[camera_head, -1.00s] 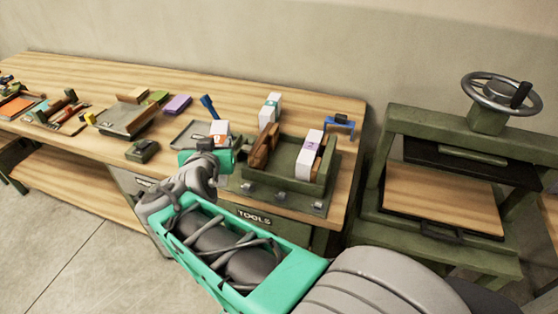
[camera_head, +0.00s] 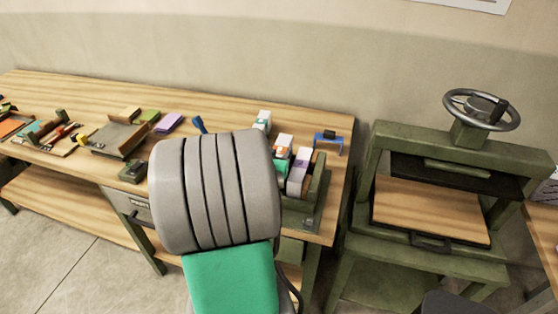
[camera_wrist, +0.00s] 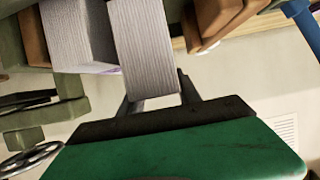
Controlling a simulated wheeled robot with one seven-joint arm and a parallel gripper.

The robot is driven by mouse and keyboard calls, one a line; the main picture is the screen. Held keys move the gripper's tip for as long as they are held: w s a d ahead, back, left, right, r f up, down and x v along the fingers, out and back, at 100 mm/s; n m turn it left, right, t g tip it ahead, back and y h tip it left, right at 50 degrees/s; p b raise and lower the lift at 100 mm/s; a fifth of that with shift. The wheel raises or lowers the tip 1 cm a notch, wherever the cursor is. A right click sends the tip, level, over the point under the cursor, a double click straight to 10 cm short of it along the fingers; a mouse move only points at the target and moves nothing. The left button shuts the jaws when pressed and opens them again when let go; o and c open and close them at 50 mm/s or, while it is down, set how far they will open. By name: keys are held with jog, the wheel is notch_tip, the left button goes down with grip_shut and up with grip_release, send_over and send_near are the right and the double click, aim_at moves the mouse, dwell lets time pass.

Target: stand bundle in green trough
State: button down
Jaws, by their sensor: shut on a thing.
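My gripper (camera_wrist: 158,90) is shut on a pale paper bundle (camera_wrist: 143,45), its fingers on either side. In the head view this bundle, with an orange mark on its top (camera_head: 284,141), is inside the outline of the green trough (camera_head: 317,193). It is beside a second bundle with a purple mark (camera_head: 300,168); in the wrist view the second bundle (camera_wrist: 78,35) is close along its left side. The held bundle looks roughly upright. My arm hides the trough's left part, and I cannot tell whether the bundle touches its floor.
Another white bundle (camera_head: 262,121) stands on the bench behind the trough. A blue stand (camera_head: 328,141) is at its back right. A green press with a handwheel (camera_head: 481,109) stands to the right. Trays and small tools lie along the bench to the left.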

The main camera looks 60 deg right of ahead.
jog(key=f, duration=0.2)
jog(key=f+p, duration=0.1)
jog(key=shift+d+f, duration=0.4)
jog(key=shift+f, duration=0.1)
jog(key=c, duration=1.1)
grip_release()
jog(key=shift+a, duration=0.1)
